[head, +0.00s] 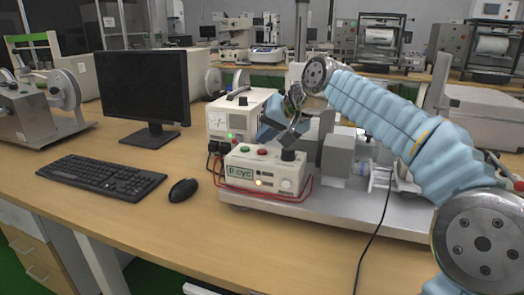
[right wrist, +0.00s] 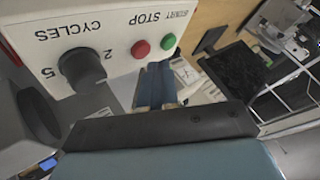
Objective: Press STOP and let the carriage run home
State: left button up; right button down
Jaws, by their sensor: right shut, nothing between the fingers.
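The cream control box (head: 275,190) stands on the bench with a green button (head: 243,148), a red button (head: 262,151) and a black knob (head: 288,155) on top. Its front display reads "0 cyc" and an amber lamp is lit. In the right wrist view the red STOP button (right wrist: 140,48) lies between the green START button (right wrist: 168,41) and the CYCLES knob (right wrist: 82,68). My right gripper (head: 276,138) is shut and empty above the box's buttons; its fingertips (right wrist: 155,68) appear close to STOP. Contact cannot be told. The carriage is not clearly identifiable. My left gripper is out of view.
A metal rig with a grey block (head: 338,158) stands right of the box. A power supply (head: 235,115) stands behind, with red leads to the box. A mouse (head: 183,190), keyboard (head: 102,175) and monitor (head: 143,85) are to the left. The front bench is largely clear.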

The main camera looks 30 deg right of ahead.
jog(key=shift+f, duration=0.15)
jog(key=shift+f+b, duration=0.25)
jog(key=shift+b, duration=0.1)
